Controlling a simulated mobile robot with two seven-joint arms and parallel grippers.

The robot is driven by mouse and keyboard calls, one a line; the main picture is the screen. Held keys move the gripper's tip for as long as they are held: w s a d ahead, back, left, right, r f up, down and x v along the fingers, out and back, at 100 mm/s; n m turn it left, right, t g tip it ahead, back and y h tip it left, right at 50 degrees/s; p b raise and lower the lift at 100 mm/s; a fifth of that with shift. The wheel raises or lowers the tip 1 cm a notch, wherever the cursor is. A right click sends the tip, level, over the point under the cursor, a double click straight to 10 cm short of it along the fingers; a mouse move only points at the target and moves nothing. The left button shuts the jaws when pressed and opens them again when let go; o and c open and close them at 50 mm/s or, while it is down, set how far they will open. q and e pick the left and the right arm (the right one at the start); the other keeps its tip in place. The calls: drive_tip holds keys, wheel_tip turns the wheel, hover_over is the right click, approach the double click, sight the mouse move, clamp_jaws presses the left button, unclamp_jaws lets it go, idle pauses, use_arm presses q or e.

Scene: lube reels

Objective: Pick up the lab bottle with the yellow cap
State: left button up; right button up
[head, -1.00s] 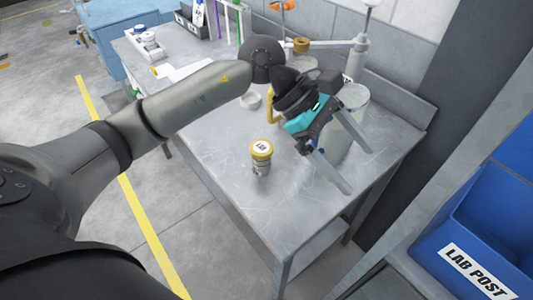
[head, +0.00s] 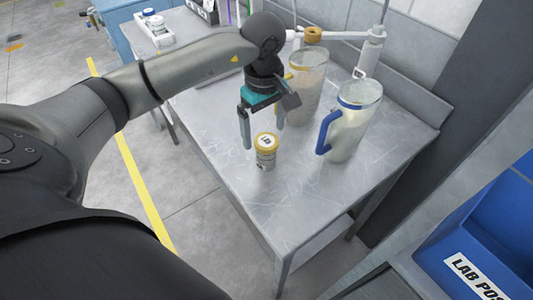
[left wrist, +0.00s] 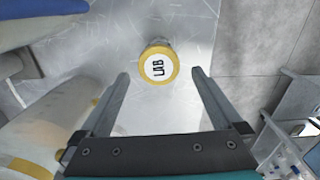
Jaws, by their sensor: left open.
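The lab bottle (head: 265,158) with a yellow cap and a white LAB label stands upright on the metal table. In the left wrist view the bottle (left wrist: 158,66) shows from above, beyond the fingertips and between their lines. My left gripper (head: 263,138) is open and points down, just behind and above the bottle in the head view. Its fingers (left wrist: 162,75) are spread with nothing between them. My right gripper is not in view.
A jug with a blue handle (head: 350,120) stands right of the bottle. A jug with a yellow rim (head: 308,80) stands behind it, close to my gripper. A blue LAB POST bin (head: 480,235) is at the right. The table front (head: 290,210) is clear.

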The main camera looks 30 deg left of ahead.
sight(266, 151)
use_arm(q)
drive_tip(key=f, duration=0.7)
drive_tip(key=shift+d+f, duration=0.3)
drive_tip(key=shift+r, duration=0.1)
drive_tip(key=c, duration=1.5)
drive_tip(key=shift+o, duration=0.2)
